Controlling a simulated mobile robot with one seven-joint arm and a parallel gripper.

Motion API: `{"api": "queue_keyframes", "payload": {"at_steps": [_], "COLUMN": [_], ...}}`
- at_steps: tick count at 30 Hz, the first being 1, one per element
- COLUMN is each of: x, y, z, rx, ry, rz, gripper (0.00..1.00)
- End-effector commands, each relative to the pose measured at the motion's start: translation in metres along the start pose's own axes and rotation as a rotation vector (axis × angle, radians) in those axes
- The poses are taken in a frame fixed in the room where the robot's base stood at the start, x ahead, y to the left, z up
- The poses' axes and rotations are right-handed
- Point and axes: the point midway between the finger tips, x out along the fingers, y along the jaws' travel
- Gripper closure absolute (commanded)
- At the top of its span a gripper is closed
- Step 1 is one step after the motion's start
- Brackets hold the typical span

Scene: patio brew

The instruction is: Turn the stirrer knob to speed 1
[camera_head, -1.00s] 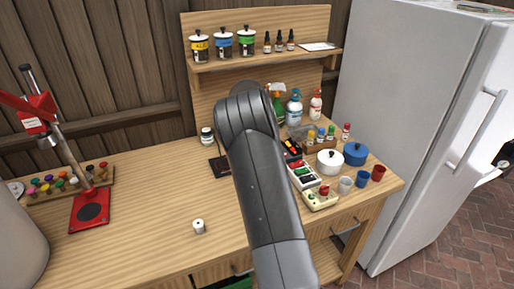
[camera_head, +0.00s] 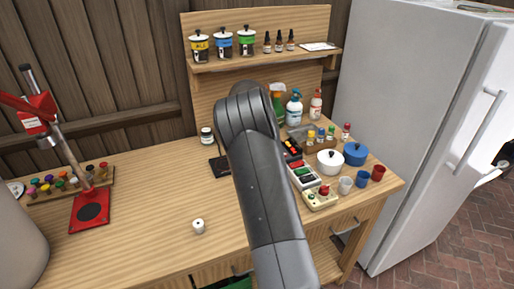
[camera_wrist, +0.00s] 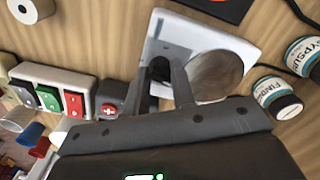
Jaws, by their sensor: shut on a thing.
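The stirrer (camera_wrist: 232,44) is a pale, square-cornered unit with a round, shiny metal plate (camera_wrist: 218,76), seen in the wrist view. My gripper (camera_wrist: 161,80) is over the end of the stirrer beside the plate. Its two fingers are closed around the small dark stirrer knob (camera_wrist: 160,69). The fingers and shadow hide most of the knob, so its pointer and the speed marks cannot be read. In the head view my arm covers the stirrer and the gripper.
Two labelled jars (camera_wrist: 302,56) (camera_wrist: 277,98) stand to the right. Bare bench (camera_head: 150,210) lies left of my arm in the head view.

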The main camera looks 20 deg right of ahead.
Motion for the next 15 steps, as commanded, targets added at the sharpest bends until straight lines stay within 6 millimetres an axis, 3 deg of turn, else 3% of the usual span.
{"api": "queue_keyframes", "payload": {"at_steps": [15], "x": [0.0002], "y": [-0.0006], "z": [0.0005], "rx": [0.487], "ry": [0.0], "rz": [0.0], "gripper": [1.0]}}
